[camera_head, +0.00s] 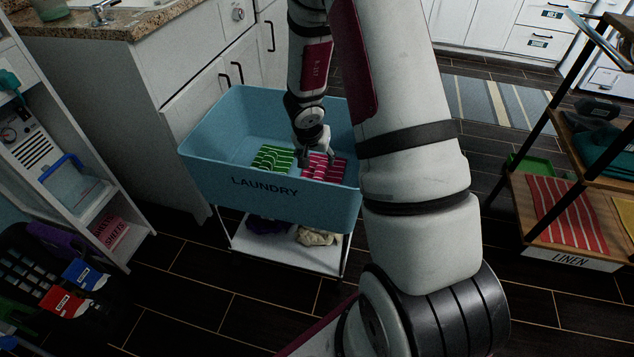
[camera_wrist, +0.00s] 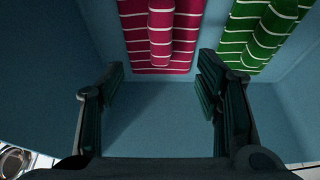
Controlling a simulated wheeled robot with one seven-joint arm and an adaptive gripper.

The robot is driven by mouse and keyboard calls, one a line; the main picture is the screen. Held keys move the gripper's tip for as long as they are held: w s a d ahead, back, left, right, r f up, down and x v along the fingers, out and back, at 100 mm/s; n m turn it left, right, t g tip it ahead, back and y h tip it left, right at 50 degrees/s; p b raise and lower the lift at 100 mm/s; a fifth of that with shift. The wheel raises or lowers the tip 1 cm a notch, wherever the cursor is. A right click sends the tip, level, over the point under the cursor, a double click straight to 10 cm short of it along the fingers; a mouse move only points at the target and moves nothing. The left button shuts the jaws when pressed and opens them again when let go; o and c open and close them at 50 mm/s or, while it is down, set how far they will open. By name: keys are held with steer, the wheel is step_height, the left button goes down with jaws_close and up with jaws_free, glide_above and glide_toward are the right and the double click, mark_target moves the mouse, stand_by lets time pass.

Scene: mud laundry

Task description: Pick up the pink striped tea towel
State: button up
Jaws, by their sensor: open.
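The pink striped tea towel (camera_head: 325,168) lies folded in the blue laundry bin, at the right of a green striped towel (camera_head: 273,158). In the wrist view the pink towel (camera_wrist: 160,35) is at the top middle, with white stripes and a raised fold along its centre. The green towel (camera_wrist: 262,30) is at the top right there. My gripper (camera_head: 318,158) reaches down into the bin close to the pink towel. In the wrist view my gripper (camera_wrist: 158,88) is open, with nothing between its fingers and the pink towel beyond them.
The blue laundry bin (camera_head: 270,190) has high walls around both towels and stands on a wheeled-looking white rack (camera_head: 285,257). A linen shelf (camera_head: 570,258) with a red striped towel (camera_head: 566,213) stands at the right. A white shelf unit (camera_head: 70,170) stands at the left.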

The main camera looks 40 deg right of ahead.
mark_target(319, 172)
steer(key=b+x, duration=0.8)
steer(key=x, duration=0.4)
steer(key=shift+a, duration=0.15)
steer(key=shift+c, duration=0.5)
steer(key=c, duration=1.2)
